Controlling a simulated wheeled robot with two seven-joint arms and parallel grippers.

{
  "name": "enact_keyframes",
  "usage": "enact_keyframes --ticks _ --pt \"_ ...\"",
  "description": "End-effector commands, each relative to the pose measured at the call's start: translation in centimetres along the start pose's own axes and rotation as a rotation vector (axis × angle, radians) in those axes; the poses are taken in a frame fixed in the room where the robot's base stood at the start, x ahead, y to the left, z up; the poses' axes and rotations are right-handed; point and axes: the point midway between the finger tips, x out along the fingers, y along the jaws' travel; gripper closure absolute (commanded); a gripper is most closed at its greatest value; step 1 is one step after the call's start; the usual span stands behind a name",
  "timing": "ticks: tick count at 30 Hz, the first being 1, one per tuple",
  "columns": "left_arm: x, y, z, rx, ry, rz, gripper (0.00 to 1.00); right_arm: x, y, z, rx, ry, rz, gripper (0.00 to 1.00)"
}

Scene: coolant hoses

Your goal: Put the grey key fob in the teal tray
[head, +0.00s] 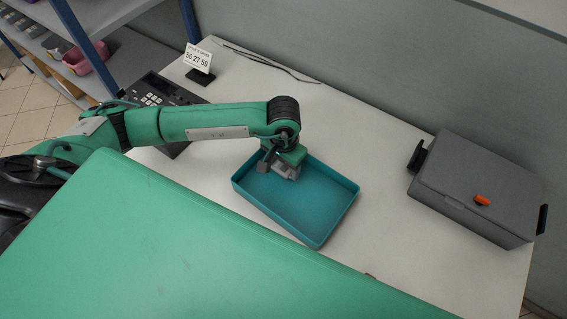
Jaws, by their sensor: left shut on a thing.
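The teal tray (336,216) lies on the white table, open side up, and its visible floor looks empty. My left gripper (284,174) points down over the far left part of the tray, inside its outline in the picture. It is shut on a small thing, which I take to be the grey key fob. The fob is hard to tell apart from the grey fingers, and no other one shows on the table. Whether it touches the tray floor I cannot tell. My right gripper is not in view.
A grey case (470,190) with an orange piece (482,200) on its lid stands at the right. A dark keypad device (160,97), a number card (198,60) and a black cable (270,62) lie at the back left. The table between tray and case is clear.

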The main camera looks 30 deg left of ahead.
Motion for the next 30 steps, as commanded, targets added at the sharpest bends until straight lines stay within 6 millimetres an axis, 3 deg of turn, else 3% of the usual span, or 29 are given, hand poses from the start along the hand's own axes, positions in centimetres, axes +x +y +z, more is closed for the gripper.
enact_keyframes --ticks 1,4,17,22,30 --pt "0.1 0.0 0.0 0.000 0.000 0.000 0.37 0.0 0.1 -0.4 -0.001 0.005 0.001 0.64" --pt "0.0 0.0 0.0 0.000 0.000 0.000 0.18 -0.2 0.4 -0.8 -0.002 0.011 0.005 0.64" --pt "-0.6 0.0 -0.1 0.000 0.002 0.000 0.17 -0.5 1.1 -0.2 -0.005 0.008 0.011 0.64" --pt "-3.8 -0.1 -0.1 0.000 0.006 -0.002 0.17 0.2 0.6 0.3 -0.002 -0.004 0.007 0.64" --pt "-9.5 0.0 -0.1 0.001 0.005 -0.002 0.17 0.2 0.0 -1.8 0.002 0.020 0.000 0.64"
